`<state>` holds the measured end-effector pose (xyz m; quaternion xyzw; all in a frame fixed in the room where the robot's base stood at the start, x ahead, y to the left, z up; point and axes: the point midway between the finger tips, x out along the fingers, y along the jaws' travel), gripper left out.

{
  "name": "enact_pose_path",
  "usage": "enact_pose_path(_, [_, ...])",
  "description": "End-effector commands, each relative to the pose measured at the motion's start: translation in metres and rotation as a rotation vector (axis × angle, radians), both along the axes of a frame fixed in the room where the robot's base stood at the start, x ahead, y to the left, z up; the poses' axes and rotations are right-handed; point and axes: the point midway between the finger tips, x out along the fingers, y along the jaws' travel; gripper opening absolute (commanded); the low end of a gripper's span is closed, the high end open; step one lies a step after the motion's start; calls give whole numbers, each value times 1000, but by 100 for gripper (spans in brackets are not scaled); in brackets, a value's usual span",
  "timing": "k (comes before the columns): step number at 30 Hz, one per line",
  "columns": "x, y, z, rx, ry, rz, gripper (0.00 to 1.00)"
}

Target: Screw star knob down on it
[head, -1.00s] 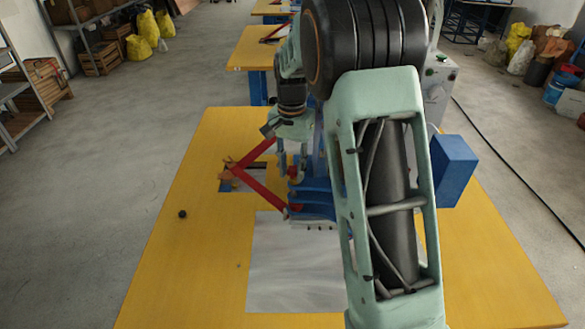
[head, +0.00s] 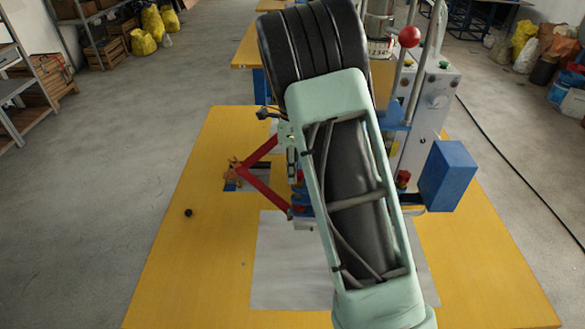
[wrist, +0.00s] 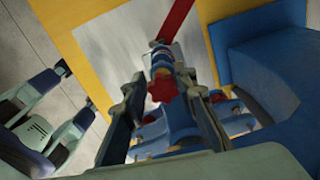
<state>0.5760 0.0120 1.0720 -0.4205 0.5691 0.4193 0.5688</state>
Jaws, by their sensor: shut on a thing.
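A red star-shaped knob (wrist: 163,88) shows between the two fingers of my gripper (wrist: 163,84) in the wrist view. My gripper is shut on it, with one finger on each side. Blue machine parts (wrist: 180,125) show around and below the knob, and a narrow part with blue and yellow bands lies just beyond it. I cannot tell whether the knob touches a stud or thread. In the head view my arm hides the gripper and the held knob.
A red V-shaped frame (head: 264,188) lies left of my arm. A small black knob (head: 188,212) lies on open table at left.

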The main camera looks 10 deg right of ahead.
Motion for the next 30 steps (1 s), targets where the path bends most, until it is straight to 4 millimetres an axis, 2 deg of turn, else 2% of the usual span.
enact_pose_path(1, [2, -6, 0, -10, -4, -61, 1])
enact_pose_path(6, [3, -5, 0, -8, -3, -221, 1])
enact_pose_path(15, [3, -5, 0, -6, -3, -257, 1])
enact_pose_path(16, [3, -5, 0, -6, -3, -256, 28])
enact_pose_path(20, [3, -4, 0, -5, -2, -255, 42])
enact_pose_path(30, [2, -1, -1, -1, 0, -210, 42])
